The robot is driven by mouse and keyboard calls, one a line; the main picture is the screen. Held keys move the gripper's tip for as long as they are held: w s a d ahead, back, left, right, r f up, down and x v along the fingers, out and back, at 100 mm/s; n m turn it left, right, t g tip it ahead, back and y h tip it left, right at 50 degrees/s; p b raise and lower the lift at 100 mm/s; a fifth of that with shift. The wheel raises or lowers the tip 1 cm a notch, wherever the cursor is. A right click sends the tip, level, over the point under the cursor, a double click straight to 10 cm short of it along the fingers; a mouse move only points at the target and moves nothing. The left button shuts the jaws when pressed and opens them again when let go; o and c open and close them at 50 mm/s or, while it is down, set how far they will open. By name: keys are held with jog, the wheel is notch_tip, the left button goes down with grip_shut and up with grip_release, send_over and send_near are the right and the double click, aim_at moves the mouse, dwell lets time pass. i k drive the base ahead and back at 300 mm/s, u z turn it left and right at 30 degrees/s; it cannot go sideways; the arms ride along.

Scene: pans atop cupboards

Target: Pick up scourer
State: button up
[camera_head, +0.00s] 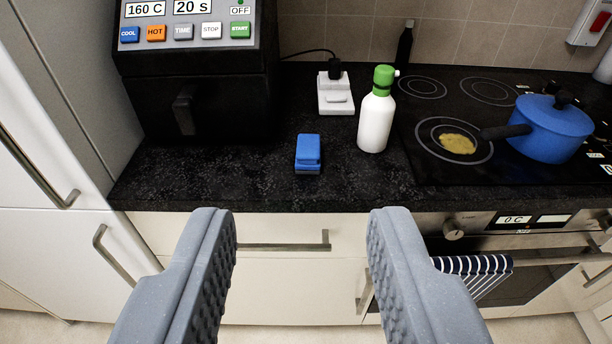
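The scourer (308,152), a small blue block with a darker underside, lies on the black speckled worktop (230,185), between the air fryer and a white bottle. It is in the middle of the view, set back a little from the worktop's front edge. My gripper (303,215) is open and empty. Its two grey ridged fingers are wide apart in the lower part of the view, in front of the counter. The scourer shows between and beyond the fingertips, not touched by them. Nothing hides the scourer.
A white bottle with a green cap (376,112) stands right of the scourer. A black air fryer (195,90) stands at left. A white socket (336,92) is behind. A blue pan (548,128) sits on the hob (450,105), with a yellowish spill (458,143) beside it.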

aim_at(308, 158)
jog(key=k, duration=1)
jog(key=z, duration=0.65)
jog(key=i, duration=2.15)
jog(key=u, duration=0.7)
